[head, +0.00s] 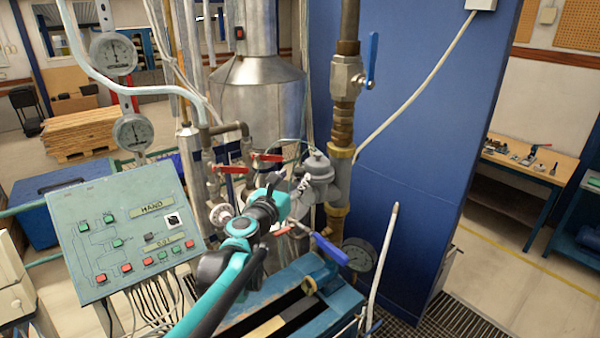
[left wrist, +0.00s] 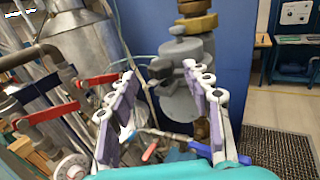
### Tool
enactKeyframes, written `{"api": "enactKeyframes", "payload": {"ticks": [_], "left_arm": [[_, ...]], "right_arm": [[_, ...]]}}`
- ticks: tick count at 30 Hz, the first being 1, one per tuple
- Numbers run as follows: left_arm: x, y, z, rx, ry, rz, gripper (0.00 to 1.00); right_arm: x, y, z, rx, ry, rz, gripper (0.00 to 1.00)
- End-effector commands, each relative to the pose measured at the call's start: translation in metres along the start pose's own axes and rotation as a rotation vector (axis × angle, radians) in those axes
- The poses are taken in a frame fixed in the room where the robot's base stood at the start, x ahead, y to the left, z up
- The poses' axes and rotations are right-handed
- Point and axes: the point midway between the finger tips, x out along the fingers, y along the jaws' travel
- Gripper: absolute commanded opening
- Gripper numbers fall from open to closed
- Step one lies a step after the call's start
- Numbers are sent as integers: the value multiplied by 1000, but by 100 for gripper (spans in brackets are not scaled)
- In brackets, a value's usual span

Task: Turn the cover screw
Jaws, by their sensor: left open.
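The grey meter (head: 318,172) with its round cover sits on the pipework, just beyond my left gripper (head: 297,187). It also shows in the left wrist view as a grey body (left wrist: 180,95) with a small raised piece on top; I cannot tell which part is the cover screw. My left gripper (left wrist: 160,75) is open in the left wrist view, its purple-padded fingers apart with nothing held between them. The meter appears beyond and between the fingers, partly hidden by the right-hand one. My right gripper is not in view.
Red-handled valves (head: 266,158) stand left of the meter, and a blue lever (head: 330,249) lies below it. A brass-jointed pipe (head: 342,115) rises behind, before a blue panel (head: 430,130). A green control box (head: 125,235) stands at the left.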

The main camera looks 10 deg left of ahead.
Motion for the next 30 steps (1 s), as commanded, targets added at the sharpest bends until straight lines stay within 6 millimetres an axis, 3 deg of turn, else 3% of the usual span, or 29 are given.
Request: {"api": "enactKeyframes", "payload": {"ticks": [6,15,17,21,30], "left_arm": [[25,-1,0,2,0,-2,50],[28,-1,0,3,0,-2,50],[28,-1,0,3,0,-2,39],[28,-1,0,3,0,-2,2],[28,1,0,3,0,-15,0]], "right_arm": [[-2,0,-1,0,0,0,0],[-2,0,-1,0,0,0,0],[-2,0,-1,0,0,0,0],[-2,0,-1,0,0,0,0],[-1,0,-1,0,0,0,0]]}}
